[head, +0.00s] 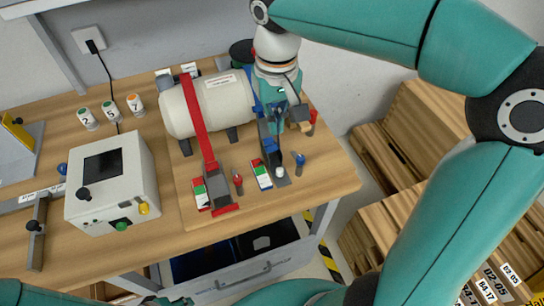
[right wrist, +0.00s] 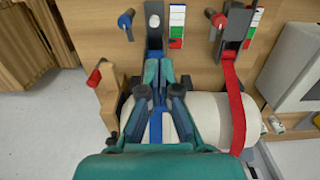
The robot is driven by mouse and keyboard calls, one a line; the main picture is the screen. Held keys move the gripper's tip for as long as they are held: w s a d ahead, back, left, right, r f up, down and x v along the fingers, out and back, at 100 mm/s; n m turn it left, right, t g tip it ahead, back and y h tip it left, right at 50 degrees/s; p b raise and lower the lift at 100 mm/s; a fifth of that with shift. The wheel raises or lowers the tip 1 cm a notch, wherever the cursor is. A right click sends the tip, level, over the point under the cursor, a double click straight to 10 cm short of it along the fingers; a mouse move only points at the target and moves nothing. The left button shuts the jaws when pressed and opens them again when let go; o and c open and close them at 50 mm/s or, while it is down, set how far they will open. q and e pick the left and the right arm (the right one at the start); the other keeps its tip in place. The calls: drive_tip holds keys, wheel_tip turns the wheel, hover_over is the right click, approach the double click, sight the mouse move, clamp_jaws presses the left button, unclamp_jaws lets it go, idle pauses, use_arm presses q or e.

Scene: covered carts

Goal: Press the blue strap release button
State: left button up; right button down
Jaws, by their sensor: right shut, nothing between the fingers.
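A blue strap (head: 254,101) runs over the right end of a cream cylinder (head: 222,101); it also shows in the right wrist view (right wrist: 156,127). It leads to a dark buckle (right wrist: 155,38) with a blue base. A white round button (head: 279,171) is on the buckle's end; it shows in the right wrist view (right wrist: 154,20). A blue-capped knob (head: 300,158) stands beside it; I cannot tell which is the release. My right gripper (head: 278,126) is shut and empty, fingertips (right wrist: 158,64) over the strap just short of the buckle. My left gripper is out of view.
A red strap (head: 197,118) with its buckle (head: 222,192) lies to the left, with a red knob (head: 238,181) beside it. A white box (head: 111,186) with a dark screen stands further left. Wooden crates (head: 390,140) are right of the table.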

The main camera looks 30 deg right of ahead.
sight(279, 169)
drive_tip(key=f, duration=1.4)
drive_tip(key=shift+s+d, duration=0.25)
drive_tip(key=shift+d, duration=0.15)
